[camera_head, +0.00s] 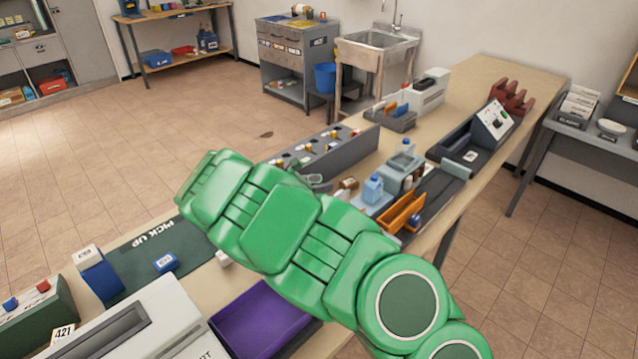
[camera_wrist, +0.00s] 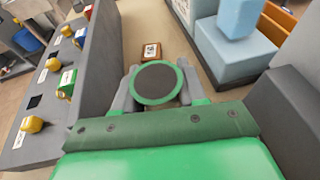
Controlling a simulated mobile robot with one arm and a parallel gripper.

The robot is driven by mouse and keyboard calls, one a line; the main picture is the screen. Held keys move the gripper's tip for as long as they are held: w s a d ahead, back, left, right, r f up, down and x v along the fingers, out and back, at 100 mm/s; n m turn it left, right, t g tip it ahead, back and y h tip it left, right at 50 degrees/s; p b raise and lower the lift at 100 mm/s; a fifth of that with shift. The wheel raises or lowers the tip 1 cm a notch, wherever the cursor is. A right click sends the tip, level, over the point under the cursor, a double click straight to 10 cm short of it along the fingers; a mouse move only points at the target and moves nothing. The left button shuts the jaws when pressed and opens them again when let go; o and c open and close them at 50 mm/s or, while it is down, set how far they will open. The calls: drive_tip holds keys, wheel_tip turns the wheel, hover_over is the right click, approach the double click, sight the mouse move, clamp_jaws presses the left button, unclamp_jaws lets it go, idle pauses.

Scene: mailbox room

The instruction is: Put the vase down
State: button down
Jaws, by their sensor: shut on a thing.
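My gripper (camera_wrist: 158,68) shows in the wrist view with one grey finger on each side of a round thing. That thing, seemingly the vase (camera_wrist: 157,83), has a green rim and a dark round middle, seen from its end. It fills the gap between the fingers. In the head view my gripper (camera_head: 318,182) is over the long table (camera_head: 480,88), mostly behind my green arm, and the vase cannot be made out there. I cannot tell whether the vase touches the table.
A grey sorting block (camera_head: 330,148) with several coloured pieces stands left of the gripper. A small brown labelled thing (camera_wrist: 150,52) lies just beyond the fingers. A blue-grey device (camera_wrist: 235,45) stands close on the right. A bare table strip lies between them.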

drive_tip(key=c, duration=0.6)
unclamp_jaws()
drive_tip(key=shift+o, duration=0.2)
drive_tip(key=shift+r, duration=0.25)
drive_tip(key=shift+s+a+r, duration=0.15)
drive_tip(key=shift+a, duration=0.1)
drive_tip(key=v, duration=1.1)
drive_tip(key=shift+s+a, duration=0.1)
drive_tip(key=shift+a, duration=0.05)
